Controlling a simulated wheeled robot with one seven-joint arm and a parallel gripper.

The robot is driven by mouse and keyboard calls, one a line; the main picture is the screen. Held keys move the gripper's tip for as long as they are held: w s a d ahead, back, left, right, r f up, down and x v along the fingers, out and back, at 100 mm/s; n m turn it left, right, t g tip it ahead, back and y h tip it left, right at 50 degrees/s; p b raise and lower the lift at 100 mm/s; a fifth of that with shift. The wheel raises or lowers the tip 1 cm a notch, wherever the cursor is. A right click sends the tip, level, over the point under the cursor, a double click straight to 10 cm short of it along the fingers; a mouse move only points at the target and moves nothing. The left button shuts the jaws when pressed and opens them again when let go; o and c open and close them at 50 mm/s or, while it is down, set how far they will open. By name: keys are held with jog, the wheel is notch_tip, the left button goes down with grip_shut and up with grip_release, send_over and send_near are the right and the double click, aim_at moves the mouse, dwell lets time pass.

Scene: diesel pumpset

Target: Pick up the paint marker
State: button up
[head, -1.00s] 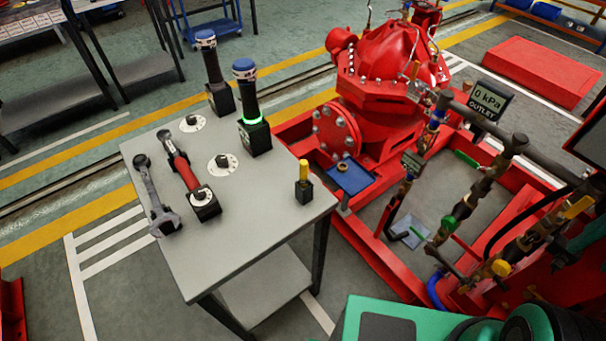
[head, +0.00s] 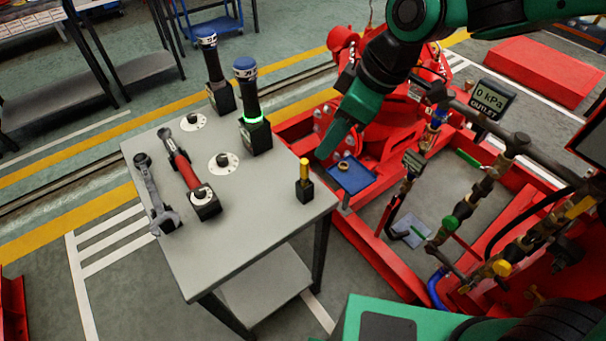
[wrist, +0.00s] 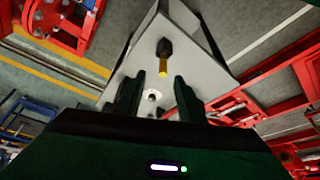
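The paint marker (head: 304,172) is a small yellow stick standing upright in a black holder (head: 304,191) near the right edge of the grey table (head: 250,225). In the wrist view the yellow marker (wrist: 163,68) and its black holder (wrist: 165,47) show beyond and between my two fingers. My gripper (wrist: 156,92) is open, with its dark fingers spread apart and nothing between them. In the head view my gripper (head: 328,143) hangs above and to the right of the marker, apart from it.
A wrench (head: 156,195), a red-handled tool (head: 186,172) and two blue-topped black tools (head: 254,115) (head: 213,75) stand or lie on the table. The red pumpset (head: 385,130) with its pipes lies right of the table. The table's front part is clear.

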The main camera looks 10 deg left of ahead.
aim_at(305, 166)
jog(key=shift+s+a+x, duration=0.1)
jog(key=shift+a+x, duration=0.05)
jog(key=shift+x, duration=1.7)
jog(key=shift+s+a+x, duration=0.1)
jog(key=shift+a+x, duration=0.1)
jog(key=shift+x, duration=1.65)
jog(key=shift+s+a+x, duration=0.1)
jog(key=shift+a+x, duration=0.05)
jog(key=shift+x, duration=1.7)
jog(key=shift+r, duration=0.2)
grip_shut()
